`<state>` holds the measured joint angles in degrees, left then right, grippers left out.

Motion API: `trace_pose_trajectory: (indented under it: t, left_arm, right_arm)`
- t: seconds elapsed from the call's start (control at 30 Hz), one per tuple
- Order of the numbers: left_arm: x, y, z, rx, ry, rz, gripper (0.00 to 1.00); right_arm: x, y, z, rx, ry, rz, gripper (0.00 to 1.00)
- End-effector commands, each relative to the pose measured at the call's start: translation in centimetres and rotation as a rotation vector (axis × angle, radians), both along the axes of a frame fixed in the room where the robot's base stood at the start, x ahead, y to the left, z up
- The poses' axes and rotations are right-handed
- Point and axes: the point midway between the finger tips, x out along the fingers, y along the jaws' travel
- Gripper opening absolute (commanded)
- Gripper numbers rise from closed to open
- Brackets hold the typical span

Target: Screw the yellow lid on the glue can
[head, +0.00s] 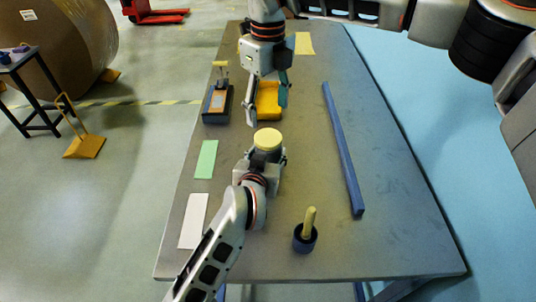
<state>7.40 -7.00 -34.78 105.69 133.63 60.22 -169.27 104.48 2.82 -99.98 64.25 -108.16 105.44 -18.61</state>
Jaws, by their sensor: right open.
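The round yellow lid (267,137) lies flat and level on top of the glue can, just above my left gripper (267,157). The can itself is almost wholly hidden under the lid and behind the gripper. I cannot tell whether the lid's thread is engaged. My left gripper reaches in from the lower left and appears shut around the can. My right gripper (267,113) hangs from the top, pointing down, just beyond the lid. Its fingers are spread apart with nothing between them, and it is not touching the lid.
A yellow tray (268,88) lies behind my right gripper. A dark box with an orange top (217,102) stands left of it. Green (206,159) and white (193,221) sheets line the left edge. A long blue bar (342,150) and dark cup (304,241) are on the right.

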Motion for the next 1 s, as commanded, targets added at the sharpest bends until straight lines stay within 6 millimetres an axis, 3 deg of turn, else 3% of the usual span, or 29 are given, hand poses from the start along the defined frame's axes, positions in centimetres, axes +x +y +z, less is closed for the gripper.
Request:
trace_pose_trajectory:
  t: [0.27,1.0]
  left_arm:
    - [-0.02,0.01,-0.06,0.000,0.001,0.000,0.00]
    - [-0.04,0.02,-0.09,0.000,0.002,0.000,0.00]
  right_arm:
    - [-0.03,0.04,-0.03,0.001,0.001,0.245,0.62]
    - [-0.02,0.01,-0.04,0.000,0.001,1.575,0.62]
